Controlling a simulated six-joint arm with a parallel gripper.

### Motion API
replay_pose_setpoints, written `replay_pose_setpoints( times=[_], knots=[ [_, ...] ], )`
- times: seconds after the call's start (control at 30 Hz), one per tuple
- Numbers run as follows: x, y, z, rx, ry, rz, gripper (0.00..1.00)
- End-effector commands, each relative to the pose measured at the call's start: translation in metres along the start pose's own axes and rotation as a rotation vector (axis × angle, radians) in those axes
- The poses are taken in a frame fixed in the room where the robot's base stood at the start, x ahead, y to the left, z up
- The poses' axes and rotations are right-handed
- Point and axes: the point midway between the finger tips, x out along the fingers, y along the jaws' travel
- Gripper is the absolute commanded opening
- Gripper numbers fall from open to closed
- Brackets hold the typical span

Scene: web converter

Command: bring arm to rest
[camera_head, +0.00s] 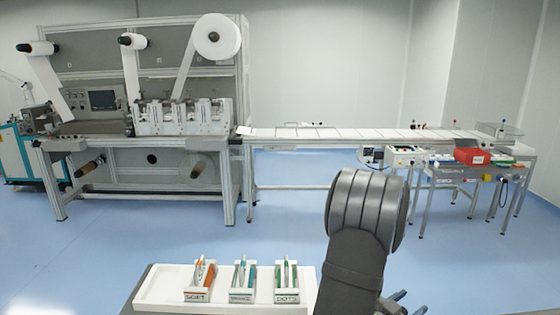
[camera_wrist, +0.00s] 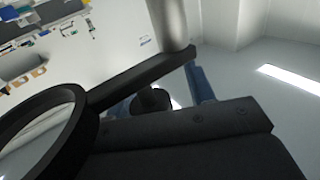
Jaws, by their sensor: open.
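My arm rises at the lower right of the head view, its dark grey rounded joint upright in front of the floor. My gripper (camera_head: 404,303) shows only in part at the bottom edge, just right of the arm, as small blue-grey pieces. In the wrist view my gripper (camera_wrist: 162,95) shows two blue fingers set apart, partly behind dark parts. It is open, and I see nothing held between the fingers. The wrist view is strongly tilted and looks past the gripper to pale walls and a bright ceiling light (camera_wrist: 290,78).
A white tray (camera_head: 160,291) with several labelled holders stands left of my arm, close to it. The converting machine (camera_head: 150,65) with white rolls stands back left. A conveyor (camera_head: 300,133) runs right to a bench with a red bin (camera_head: 472,156). The blue floor between is clear.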

Motion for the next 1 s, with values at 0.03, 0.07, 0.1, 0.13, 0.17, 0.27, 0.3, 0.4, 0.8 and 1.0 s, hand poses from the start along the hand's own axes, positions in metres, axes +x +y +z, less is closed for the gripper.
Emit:
replay_pose_setpoints(
  times=[0.03,0.07,0.1,0.13,0.17,0.27,0.3,0.4,0.8,1.0],
  knots=[
    [0.001,0.001,0.0,0.0,0.0,-0.018,0.49],
    [0.001,0.001,0.0,-0.001,0.0,-0.032,0.49],
    [0.001,0.0,0.0,-0.001,-0.001,-0.051,0.49],
    [0.002,0.0,0.0,0.0,0.0,-0.063,0.49],
    [0.002,0.0,0.0,0.0,0.0,-0.077,0.49],
    [0.003,-0.001,0.0,-0.001,-0.001,-0.122,0.49],
    [0.003,-0.001,0.0,0.0,0.0,-0.139,0.49],
    [0.004,-0.003,0.0,-0.001,0.0,-0.183,0.49],
    [-0.034,0.003,0.0,0.0,-0.001,-0.247,0.49],
    [-0.044,0.006,0.0,0.001,0.0,-0.246,0.49]
  ],
)
